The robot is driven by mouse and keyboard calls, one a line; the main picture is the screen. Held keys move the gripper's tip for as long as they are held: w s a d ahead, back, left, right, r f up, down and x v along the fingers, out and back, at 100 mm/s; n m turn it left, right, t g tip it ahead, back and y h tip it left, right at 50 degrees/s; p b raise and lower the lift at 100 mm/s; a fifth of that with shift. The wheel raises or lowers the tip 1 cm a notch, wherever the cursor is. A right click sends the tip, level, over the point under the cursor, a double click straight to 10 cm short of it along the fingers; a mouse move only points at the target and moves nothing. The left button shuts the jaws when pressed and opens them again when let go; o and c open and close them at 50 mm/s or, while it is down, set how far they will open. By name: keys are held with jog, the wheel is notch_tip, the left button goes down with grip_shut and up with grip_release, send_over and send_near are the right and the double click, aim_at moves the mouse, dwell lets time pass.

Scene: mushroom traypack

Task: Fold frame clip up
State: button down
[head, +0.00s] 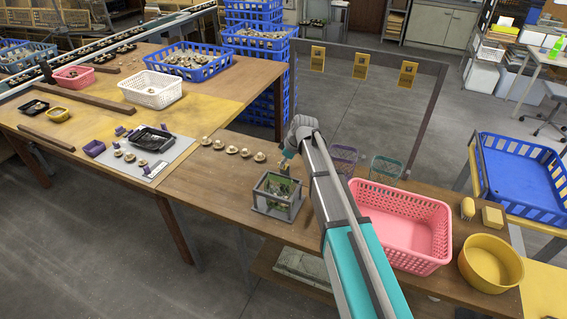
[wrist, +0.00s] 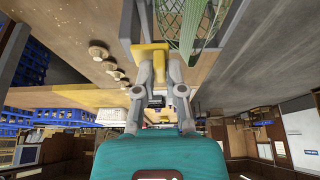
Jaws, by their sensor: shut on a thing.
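The grey open frame (head: 277,209) stands on the wooden table with a green net bag (wrist: 188,22) inside it. In the wrist view the frame's wall (wrist: 128,22) is at the top. A yellow clip (wrist: 150,48) sits at the frame's near edge. My gripper (wrist: 160,62) is shut on the yellow clip, with a finger on each side of its stem. In the head view my gripper (head: 288,156) is at the frame's top back edge, and the clip is too small to make out there.
A row of mushrooms (head: 232,150) lies on the table left of the frame. A pink basket (head: 421,252) stands to the right, with a yellow bowl (head: 491,268) beyond it. Two small mesh baskets (head: 385,168) hang behind. Bare table lies between the mushrooms and the frame.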

jog(key=shift+w+g, duration=0.15)
jog(key=shift+g, duration=0.25)
jog(key=shift+w+d+r+m+g+y, duration=0.1)
jog(key=shift+w+d+m+g+y, duration=0.2)
jog(key=shift+g, duration=0.4)
jog(key=shift+w+g+y+b, duration=0.45)
jog(key=shift+g+y+b, duration=0.15)
jog(key=shift+g, duration=0.5)
jog(key=shift+w+d+r+m+g+y+b, duration=0.1)
jog(key=shift+w+m+g+y+b, duration=0.15)
jog(key=shift+g+b, duration=0.35)
jog(key=shift+w+d+m+g+y+b, duration=0.1)
jog(key=shift+m+g+y+b, duration=0.15)
jog(key=shift+g+b, duration=0.3)
jog(key=shift+d+r+g+b, duration=0.15)
jog(key=shift+g+b, duration=0.2)
jog(key=shift+g, duration=0.2)
jog(key=shift+y, duration=0.3)
jog(key=c, duration=0.7)
grip_release()
jog(key=shift+w, duration=0.1)
jog(key=shift+r, duration=0.1)
